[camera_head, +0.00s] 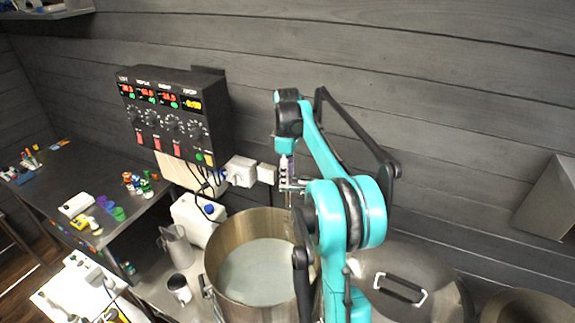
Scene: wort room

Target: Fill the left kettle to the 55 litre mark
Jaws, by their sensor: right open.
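The left kettle (212,262) is a large open steel pot at bottom centre. A pale grey-green surface shows inside it, below the rim; I cannot tell whether it is liquid or the bare bottom. No litre mark can be read. My right arm, teal and black, rises in front of the kettle's right side and bends down behind it. My right gripper (290,186) is small and partly hidden by the arm, above the kettle's back rim. It is open. Metal parts there overlap it, and I cannot tell whether it touches them. My left gripper is not in view.
A lidded steel kettle (440,300) stands to the right. A black control box (172,115) with displays and knobs hangs on the wall. A jug (175,247) and a cup (179,289) stand left of the open kettle. A dark side table (60,165) holds small items.

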